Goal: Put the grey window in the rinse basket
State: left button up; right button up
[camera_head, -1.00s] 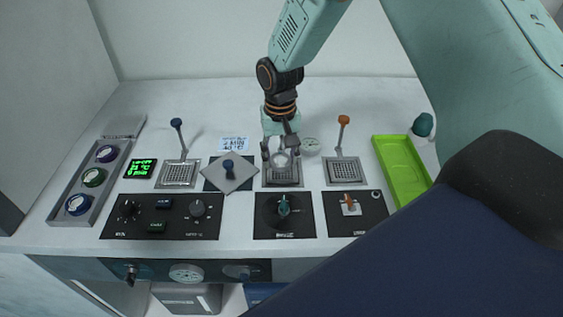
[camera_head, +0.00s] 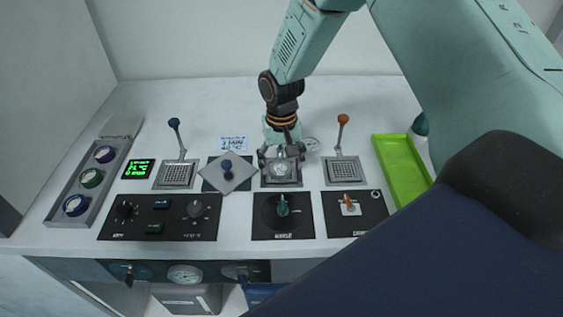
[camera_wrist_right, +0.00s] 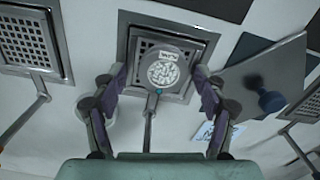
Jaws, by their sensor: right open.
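The grey window (camera_wrist_right: 166,72) is a round disc with a speckled centre and a small label. It lies inside the middle square mesh basket (camera_wrist_right: 137,52), which also shows in the head view (camera_head: 293,183). In the head view the window (camera_head: 280,169) shows just below my right gripper (camera_head: 281,157). In the right wrist view this gripper (camera_wrist_right: 158,82) is open, one finger on each side of the window, with gaps visible between fingers and disc. The panel in front has a teal knob (camera_head: 282,205); its lettering is too small to read surely. My left gripper is not in view.
An orange-handled basket (camera_head: 342,171) stands to the right, a blue-handled one (camera_head: 176,174) to the left. A grey plate with a blue knob (camera_head: 227,168) is between baskets. A pale disc (camera_head: 312,143) lies behind. A green tray (camera_head: 400,170) and a grey rack (camera_head: 62,207) flank them.

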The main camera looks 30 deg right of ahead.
aim_at(281, 167)
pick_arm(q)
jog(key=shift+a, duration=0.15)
pick_arm(e)
jog(key=shift+a+r, duration=0.15)
jog(key=shift+r, duration=0.3)
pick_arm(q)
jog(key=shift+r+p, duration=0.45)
pick_arm(e)
notch_tip(281, 167, up, 12)
jog(key=shift+f, duration=0.2)
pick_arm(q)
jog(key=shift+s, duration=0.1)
pick_arm(e)
jog(key=shift+s, duration=0.1)
dwell(0.4)
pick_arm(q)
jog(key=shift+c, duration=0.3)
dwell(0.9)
